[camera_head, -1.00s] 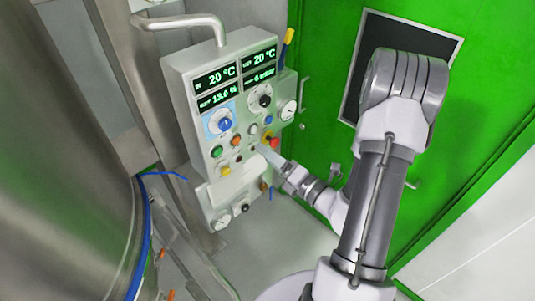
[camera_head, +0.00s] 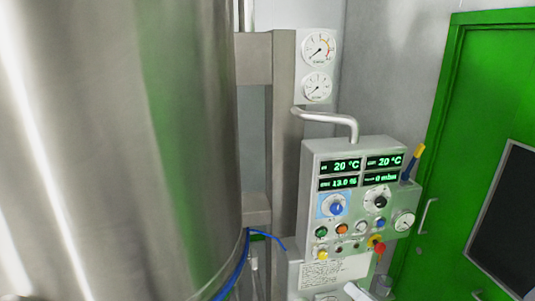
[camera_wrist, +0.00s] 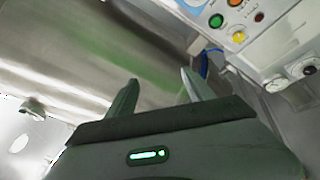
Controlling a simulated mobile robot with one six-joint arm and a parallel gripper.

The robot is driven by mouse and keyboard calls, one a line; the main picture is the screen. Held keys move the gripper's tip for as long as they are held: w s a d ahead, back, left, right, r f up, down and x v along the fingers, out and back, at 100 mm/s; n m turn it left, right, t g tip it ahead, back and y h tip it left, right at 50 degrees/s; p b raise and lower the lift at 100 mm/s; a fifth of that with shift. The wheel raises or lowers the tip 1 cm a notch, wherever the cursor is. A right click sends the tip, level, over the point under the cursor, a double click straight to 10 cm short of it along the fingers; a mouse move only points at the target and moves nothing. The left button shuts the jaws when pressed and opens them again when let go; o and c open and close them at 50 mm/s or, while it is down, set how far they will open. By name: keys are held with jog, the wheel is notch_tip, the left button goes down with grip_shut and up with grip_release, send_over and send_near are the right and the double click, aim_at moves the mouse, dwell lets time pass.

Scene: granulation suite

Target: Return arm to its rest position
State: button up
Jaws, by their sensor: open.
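My gripper (camera_wrist: 158,88) shows in the wrist view with its two fingers spread apart and nothing between them. The rest of my arm is out of that view. In the wrist view the panel's lower buttons lie at the upper right, beyond the fingers and apart from them.
A large steel vessel (camera_head: 120,150) fills the left of the head view. Two round gauges (camera_head: 318,50) are on the wall above the panel. A blue cable (camera_head: 238,268) runs beside the vessel. A green door (camera_head: 455,150) with a dark window stands at the right.

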jog(key=s+a+f+n+g+y+b, duration=0.2)
jog(key=a+n+g+b, duration=0.15)
jog(key=a+n, duration=0.2)
jog(key=s+a+f+n+g+y+b, duration=0.1)
jog(key=s+a+n+g+y+b, duration=0.1)
jog(key=s+a+n+g, duration=0.25)
jog(key=s+a+f+n+g+h+b, duration=0.3)
jog(key=s+a+f+n+g+b, duration=0.35)
jog(key=n, duration=0.45)
jog(key=s+d+f+n+t+h+b, duration=0.3)
jog(key=d+f+n+t+h+b, duration=0.2)
jog(key=n+h+b, duration=0.3)
jog(key=d+f+n+b, duration=0.1)
jog(key=n+b, duration=0.2)
jog(key=n, duration=0.2)
jog(key=shift+n, duration=0.4)
jog(key=shift+a+f, duration=0.1)
jog(key=shift+f, duration=0.05)
